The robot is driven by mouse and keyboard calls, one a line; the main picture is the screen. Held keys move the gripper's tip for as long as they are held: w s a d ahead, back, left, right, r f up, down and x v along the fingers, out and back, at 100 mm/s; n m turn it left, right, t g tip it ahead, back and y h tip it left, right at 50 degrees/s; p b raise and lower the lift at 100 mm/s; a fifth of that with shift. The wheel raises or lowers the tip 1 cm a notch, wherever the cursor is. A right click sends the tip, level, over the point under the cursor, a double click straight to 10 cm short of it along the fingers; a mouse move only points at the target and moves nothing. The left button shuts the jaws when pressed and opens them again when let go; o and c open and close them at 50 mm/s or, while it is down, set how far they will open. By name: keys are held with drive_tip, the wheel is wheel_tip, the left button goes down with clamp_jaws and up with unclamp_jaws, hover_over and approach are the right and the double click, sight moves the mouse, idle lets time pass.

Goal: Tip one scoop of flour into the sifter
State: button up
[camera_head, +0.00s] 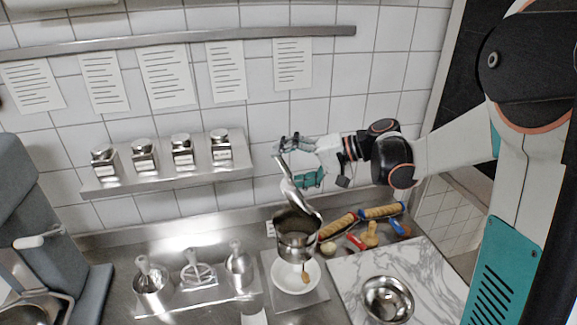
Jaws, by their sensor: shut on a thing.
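My gripper (298,163) is shut on the handle of a shiny metal scoop (293,190), in front of the tiled wall. The scoop hangs steeply, its lower end just over the open top of the metal sifter (297,241). Whether the two touch, I cannot tell. The sifter looks upright, its mouth dark inside, and stands in or over a white bowl (273,274). A small wooden knob shows at the sifter's lower right. I cannot make out flour in the scoop or the sifter.
Left of the bowl, a steel tray (202,301) holds metal canisters with tools. Rolling pins (338,224) and small coloured-handled tools lie behind a marble slab (345,283) bearing a steel bowl (388,299). A wall shelf (165,178) with several small jars is at the left.

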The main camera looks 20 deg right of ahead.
drive_tip(key=shift+s+a+r+n+h+p, duration=0.1)
drive_tip(key=shift+r+n+h+p, duration=0.2)
drive_tip(key=shift+r+h+p, duration=1)
wheel_tip(320, 180, up, 2)
drive_tip(key=h+p, duration=0.1)
drive_tip(key=p, duration=0.1)
drive_tip(key=n+h+p, duration=0.1)
drive_tip(key=h+p, duration=0.1)
drive_tip(key=p, duration=0.1)
drive_tip(key=shift+r+g+p, duration=0.25)
drive_tip(key=shift+g+p, duration=0.05)
drive_tip(key=shift+g, duration=0.1)
drive_tip(key=s+r+n+h+p, duration=0.1)
drive_tip(key=s+r+h+p, duration=0.1)
drive_tip(key=s+h, duration=0.4)
drive_tip(key=shift+p, duration=0.9)
drive_tip(key=shift+f, duration=0.1)
